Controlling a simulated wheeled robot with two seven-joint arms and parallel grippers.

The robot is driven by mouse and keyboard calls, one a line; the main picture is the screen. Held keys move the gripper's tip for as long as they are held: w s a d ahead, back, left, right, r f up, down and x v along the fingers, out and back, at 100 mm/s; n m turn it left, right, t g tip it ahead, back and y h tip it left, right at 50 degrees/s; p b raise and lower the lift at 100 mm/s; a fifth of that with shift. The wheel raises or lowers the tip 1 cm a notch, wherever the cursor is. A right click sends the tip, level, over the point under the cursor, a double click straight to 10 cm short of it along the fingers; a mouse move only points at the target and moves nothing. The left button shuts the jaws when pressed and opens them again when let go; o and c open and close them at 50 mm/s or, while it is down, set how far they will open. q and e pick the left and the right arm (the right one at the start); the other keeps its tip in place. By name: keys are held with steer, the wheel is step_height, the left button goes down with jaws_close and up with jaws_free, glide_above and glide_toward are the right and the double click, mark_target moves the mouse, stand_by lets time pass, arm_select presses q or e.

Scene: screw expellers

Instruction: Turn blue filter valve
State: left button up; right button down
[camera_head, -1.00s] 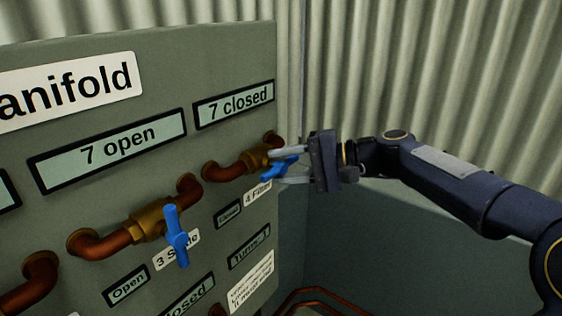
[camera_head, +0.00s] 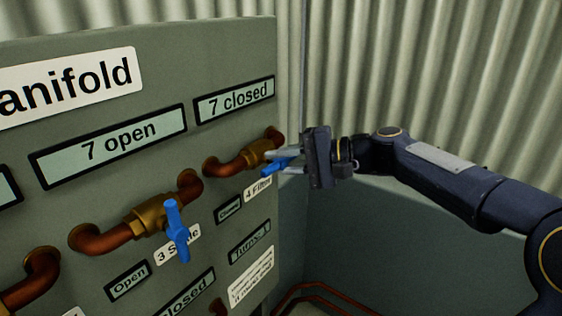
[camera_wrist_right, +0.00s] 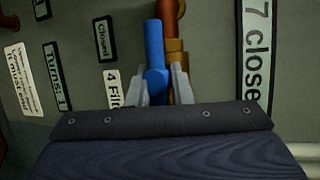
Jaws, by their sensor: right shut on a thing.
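The blue filter valve handle (camera_head: 272,169) is on the brass-and-copper pipe (camera_head: 243,161) at the right end of the manifold panel, beside the "4 Filter" label (camera_head: 258,189). My right gripper (camera_head: 279,161) comes from the right and is shut on this handle, hiding part of it. In the right wrist view the blue handle (camera_wrist_right: 154,45) runs up from between the two grey fingers (camera_wrist_right: 160,82), alongside the brass valve body (camera_wrist_right: 179,60). My left gripper is out of view.
A second blue valve (camera_head: 176,229) with a "3" label stands to the left on the panel (camera_head: 150,60). The display above the filter pipe reads "7 closed" (camera_head: 235,101); the one to its left reads "7 open" (camera_head: 113,140). A corrugated wall (camera_head: 430,80) stands behind my arm.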

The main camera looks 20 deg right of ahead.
steer(key=shift+f, duration=0.15)
steer(key=shift+f+m+y+b, duration=0.1)
steer(key=shift+m+y+b, duration=0.45)
steer(key=shift+m, duration=0.35)
steer(key=m+y+b, duration=0.1)
steer(key=m, duration=0.1)
steer(key=shift+f+m+y, duration=0.1)
steer(key=shift+m+y, duration=0.25)
steer(key=shift+m, duration=0.05)
steer(key=m+t+y, duration=0.1)
steer(key=m, duration=0.2)
steer(key=m+t+b, duration=0.1)
steer(key=m, duration=0.1)
steer(key=shift+m+y+b, duration=0.3)
steer(key=shift+m+y, duration=0.1)
steer(key=shift+m, duration=0.3)
steer(key=c, duration=1.3)
jaws_free()
steer(key=b+v, duration=0.1)
steer(key=v, duration=0.6)
steer(key=shift+s+d+f+b, duration=0.1)
steer(key=shift+s+d+b, duration=0.2)
steer(key=shift+b, duration=0.1)
